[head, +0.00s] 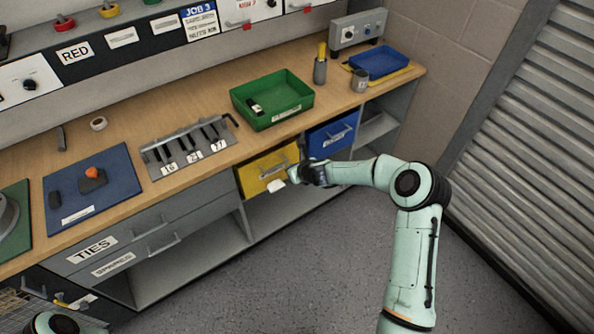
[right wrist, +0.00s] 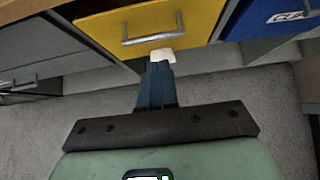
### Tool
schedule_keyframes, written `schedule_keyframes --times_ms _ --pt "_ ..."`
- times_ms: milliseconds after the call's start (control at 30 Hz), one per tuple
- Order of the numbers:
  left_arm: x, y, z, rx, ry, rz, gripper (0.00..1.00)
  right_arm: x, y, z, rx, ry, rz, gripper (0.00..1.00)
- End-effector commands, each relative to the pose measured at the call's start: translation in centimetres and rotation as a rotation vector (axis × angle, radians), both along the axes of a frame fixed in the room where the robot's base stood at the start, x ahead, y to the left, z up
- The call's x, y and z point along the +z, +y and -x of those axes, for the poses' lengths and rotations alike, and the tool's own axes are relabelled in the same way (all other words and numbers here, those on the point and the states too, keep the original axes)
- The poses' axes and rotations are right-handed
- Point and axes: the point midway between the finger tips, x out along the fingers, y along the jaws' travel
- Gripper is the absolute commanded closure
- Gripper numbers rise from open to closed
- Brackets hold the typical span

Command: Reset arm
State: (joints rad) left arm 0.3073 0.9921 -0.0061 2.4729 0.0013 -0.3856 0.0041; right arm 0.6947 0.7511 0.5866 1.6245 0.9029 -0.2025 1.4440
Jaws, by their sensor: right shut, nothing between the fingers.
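My right arm reaches in from the lower right in the head view. Its gripper (head: 310,173) is in front of the workbench, by the yellow drawer (head: 263,173) and the blue drawer (head: 333,134). In the right wrist view the gripper's dark blue fingers (right wrist: 158,72) are together and empty. They point toward the front of the yellow drawer (right wrist: 180,22), below its grey handle (right wrist: 152,38). A small white patch (right wrist: 162,55) shows just past the fingertips; I cannot tell what it is. My left gripper is not in view.
On the bench (head: 215,165) stand a green tray (head: 272,117), a tool rack (head: 190,148), a blue mat (head: 118,178) and a blue bin (head: 381,61). Grey drawers (head: 150,235) and open shelves lie below. The grey floor (head: 300,280) in front is clear. A ribbed shutter (head: 525,130) is at right.

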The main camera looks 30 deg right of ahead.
Motion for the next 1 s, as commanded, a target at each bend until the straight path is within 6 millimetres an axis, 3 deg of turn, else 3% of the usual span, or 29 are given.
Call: schedule_keyframes --times_ms 133,300,633,733,833,1000 --pt "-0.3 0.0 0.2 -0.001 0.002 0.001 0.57 2.1 -0.1 1.3 0.000 -0.002 0.003 1.00" --pt "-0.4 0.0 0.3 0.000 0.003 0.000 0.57 3.3 -0.2 2.1 0.001 -0.001 0.001 1.00" --pt "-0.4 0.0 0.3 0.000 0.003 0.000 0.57 2.8 0.2 2.6 0.026 0.011 0.019 1.00" --pt "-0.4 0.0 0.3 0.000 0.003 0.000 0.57 0.2 1.8 4.2 0.139 0.053 0.100 1.00" --pt "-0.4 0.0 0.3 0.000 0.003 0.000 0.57 -4.3 4.5 7.4 0.370 0.119 0.249 1.00" --pt "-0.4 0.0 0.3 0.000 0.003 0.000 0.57 -12.4 10.1 16.2 0.942 0.196 0.536 1.00"
